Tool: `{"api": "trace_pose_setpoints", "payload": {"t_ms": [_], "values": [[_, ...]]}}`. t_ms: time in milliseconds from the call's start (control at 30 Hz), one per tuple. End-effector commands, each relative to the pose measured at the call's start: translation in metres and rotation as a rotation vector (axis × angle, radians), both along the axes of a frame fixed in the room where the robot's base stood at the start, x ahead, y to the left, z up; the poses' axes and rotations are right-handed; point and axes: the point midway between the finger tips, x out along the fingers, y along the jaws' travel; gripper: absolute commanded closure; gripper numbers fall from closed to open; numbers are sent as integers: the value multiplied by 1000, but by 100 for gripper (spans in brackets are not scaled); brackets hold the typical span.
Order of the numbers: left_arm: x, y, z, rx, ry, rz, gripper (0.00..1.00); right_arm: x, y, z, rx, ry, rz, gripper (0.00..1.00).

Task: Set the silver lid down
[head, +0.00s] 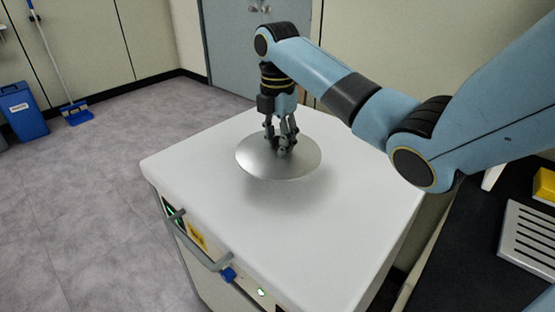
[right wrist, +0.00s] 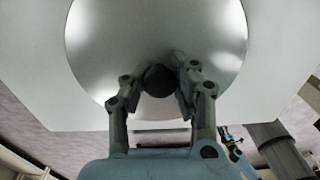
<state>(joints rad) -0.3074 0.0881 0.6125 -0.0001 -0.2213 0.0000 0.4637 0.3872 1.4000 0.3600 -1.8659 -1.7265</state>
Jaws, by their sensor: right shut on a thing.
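The silver lid (head: 255,158) is a round, shallow metal disc over the middle of the white cabinet top (head: 200,160). A soft shadow shows below it, and I cannot tell whether it touches the top. My right gripper (head: 281,150) comes down from above and is shut on the lid's knob. In the right wrist view the dark round knob (right wrist: 159,80) sits between the two fingers, with the lid (right wrist: 150,35) filling the space beyond.
The white top is clear around the lid. A grey handle (head: 200,250) and a blue latch (head: 229,274) are on the cabinet's front. At right is a black counter (head: 470,240) with a slotted grey tray (head: 528,245) and a yellow object (head: 545,185). A blue bin (head: 22,112) stands far left.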

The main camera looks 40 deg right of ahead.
Motion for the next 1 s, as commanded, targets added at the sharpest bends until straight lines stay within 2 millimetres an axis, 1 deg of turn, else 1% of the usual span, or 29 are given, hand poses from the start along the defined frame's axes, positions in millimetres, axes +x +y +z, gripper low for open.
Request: {"api": "trace_pose_setpoints", "payload": {"t_ms": [33,133,200,300,400,700,733,900,1000], "values": [[6,-4,-1,-5,-9,1,60,2,2,-2,0,-1,0,100],[16,-12,-2,-13,-24,3,60,3,3,-7,-1,1,0,100],[20,-14,-4,-16,-31,4,60,3,3,-16,-1,1,0,100],[19,-14,-8,-16,-30,4,60,2,3,-34,0,2,0,100],[16,-13,-10,-15,-24,4,60,3,3,-43,-1,1,0,100],[7,-7,-9,-7,-10,2,60,3,3,-44,-1,0,0,100],[7,-7,-9,-7,-10,2,60,3,3,-44,-1,0,0,73],[7,-7,-9,-7,-10,2,60,3,3,-43,-1,0,0,51],[7,-7,-9,-7,-10,2,60,3,3,-43,-1,0,0,51]]}}
